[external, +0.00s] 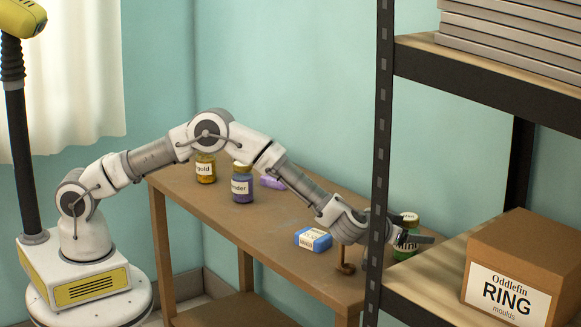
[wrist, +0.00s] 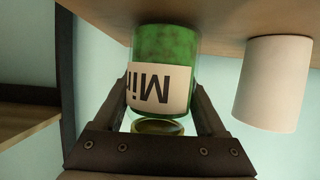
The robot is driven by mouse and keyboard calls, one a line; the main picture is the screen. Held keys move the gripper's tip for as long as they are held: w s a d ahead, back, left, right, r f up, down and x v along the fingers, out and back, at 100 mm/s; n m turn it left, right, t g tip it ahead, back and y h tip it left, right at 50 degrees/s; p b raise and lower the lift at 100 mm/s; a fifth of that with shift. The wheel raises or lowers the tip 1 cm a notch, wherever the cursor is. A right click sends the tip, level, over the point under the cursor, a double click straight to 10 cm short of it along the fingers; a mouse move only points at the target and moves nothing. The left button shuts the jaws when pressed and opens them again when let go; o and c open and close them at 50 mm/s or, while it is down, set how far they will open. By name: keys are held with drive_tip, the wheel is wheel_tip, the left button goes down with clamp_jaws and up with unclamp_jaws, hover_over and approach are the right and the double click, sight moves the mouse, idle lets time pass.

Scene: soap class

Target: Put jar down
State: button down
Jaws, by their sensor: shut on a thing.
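The green jar (external: 404,254) with a white label is at the right end of the wooden table (external: 225,220). In the wrist view the green jar (wrist: 165,45) appears upside down, its label reading "Min" and its lid toward my gripper. My gripper (external: 412,239) has a finger on either side of it; in the wrist view the gripper (wrist: 160,105) is closed around the label and lower part of the picture's jar. The jar's base meets the table surface at the top of the wrist view, but I cannot tell whether it bears on it.
A white cylinder (wrist: 272,85) stands close beside the jar. A blue labelled block (external: 313,239), brown stamp-like object (external: 345,265), purple jar (external: 242,184), yellow jar (external: 205,169) and purple bar (external: 272,183) are on the table. A shelf post (external: 378,200) stands in front.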

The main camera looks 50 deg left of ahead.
drive_tip(key=shift+f, duration=0.1)
unclamp_jaws()
drive_tip(key=shift+f, duration=0.1)
drive_tip(key=shift+r, duration=0.25)
drive_tip(key=shift+s+r, duration=0.2)
drive_tip(key=shift+s, duration=0.2)
drive_tip(key=p+v, duration=0.2)
drive_tip(key=v, duration=0.9)
drive_tip(key=shift+s+f, duration=0.1)
drive_tip(key=shift+f, duration=0.05)
